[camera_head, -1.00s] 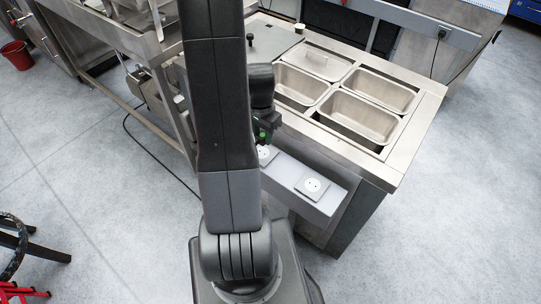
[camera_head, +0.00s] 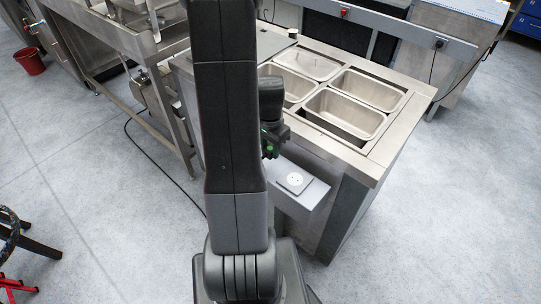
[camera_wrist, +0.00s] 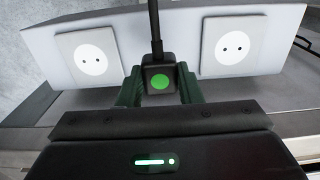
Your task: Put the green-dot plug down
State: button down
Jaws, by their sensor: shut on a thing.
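The green-dot plug (camera_wrist: 159,80) is a black block with a green dot and a dark cord running up from it in the wrist view. My gripper (camera_wrist: 160,92) is shut on it, with a finger on each side. In the head view the green dot of the plug (camera_head: 269,148) shows beside my gripper (camera_head: 270,140), close to the side of the counter. In the wrist view the plug is between two white sockets, the left socket (camera_wrist: 90,62) and the right socket (camera_wrist: 234,47). It overlaps the gap between them; whether it touches the panel I cannot tell.
The grey socket panel (camera_head: 310,200) juts from the steel counter (camera_head: 370,165), which holds several steel pans (camera_head: 345,112). One socket (camera_head: 295,180) shows on it in the head view. My arm hides the rest. Open floor (camera_head: 440,220) lies to the right.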

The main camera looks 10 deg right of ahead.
aim_at(270, 164)
notch_tip(270, 164, down, 4)
jog(key=shift+r, duration=0.2)
jog(key=shift+f+b, duration=0.55)
jog(key=shift+b, duration=0.05)
jog(key=c, duration=1)
grip_release()
